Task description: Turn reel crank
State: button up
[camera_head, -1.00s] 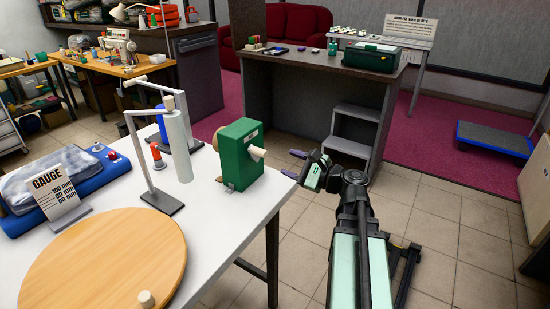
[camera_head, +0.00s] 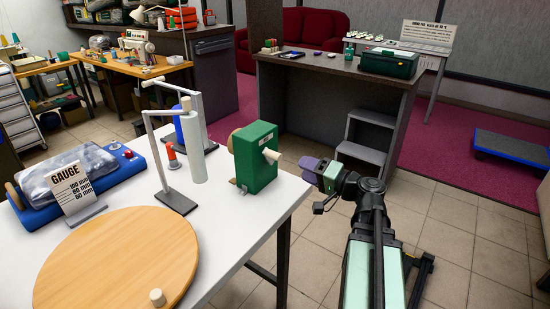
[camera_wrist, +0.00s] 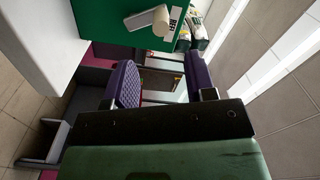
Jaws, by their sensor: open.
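The reel is a green box (camera_head: 255,158) standing at the right edge of the white table. Its crank shows a cream knob (camera_head: 271,155) on the side facing my gripper. In the wrist view the cream knob (camera_wrist: 161,20) sits on a short grey crank arm (camera_wrist: 139,19) against the green face, above the space between my fingers. My gripper (camera_head: 308,166) is to the right of the knob, a little lower in the picture and apart from it. In the wrist view my gripper (camera_wrist: 161,82) is open, with purple padded fingers and nothing between them.
The white table (camera_head: 225,215) also holds a round wooden disc (camera_head: 115,262), a grey stand with a white roll (camera_head: 194,148), a gauge sign (camera_head: 76,188) and a bagged comforter (camera_head: 65,172) on a blue base. Grey steps (camera_head: 366,145) stand behind my gripper. Open tiled floor lies right.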

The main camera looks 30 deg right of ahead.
aim_at(277, 156)
jog(key=w+a+n, duration=0.1)
jog(key=w+n, duration=0.2)
jog(key=n, duration=0.1)
jog(key=w+a+n, duration=0.2)
jog(key=w+n, duration=0.1)
jog(key=n, duration=0.1)
jog(key=w+a+n, duration=0.2)
jog(key=w+n, duration=0.1)
jog(key=n, duration=0.1)
jog(key=shift+w+a+n, duration=0.1)
jog(key=shift+w+n, duration=0.2)
jog(key=shift+n, duration=0.1)
jog(key=c, duration=0.9)
jog(key=shift+r+m, duration=0.1)
jog(key=shift+m, duration=0.2)
jog(key=shift+w+d+r+m+p, duration=0.15)
jog(key=shift+d+m, duration=0.15)
jog(key=shift+m, duration=0.25)
jog(key=shift+w+d+r+m+p, duration=0.15)
jog(key=shift+d+m, duration=0.1)
jog(key=shift+m, duration=0.3)
jog(key=shift+w+d+m, duration=0.15)
jog(key=shift+d+m, duration=0.15)
jog(key=shift+m, duration=0.5)
jog(key=shift+w+d+m, duration=0.1)
jog(key=shift+d+m, duration=0.15)
jog(key=shift+m, duration=0.55)
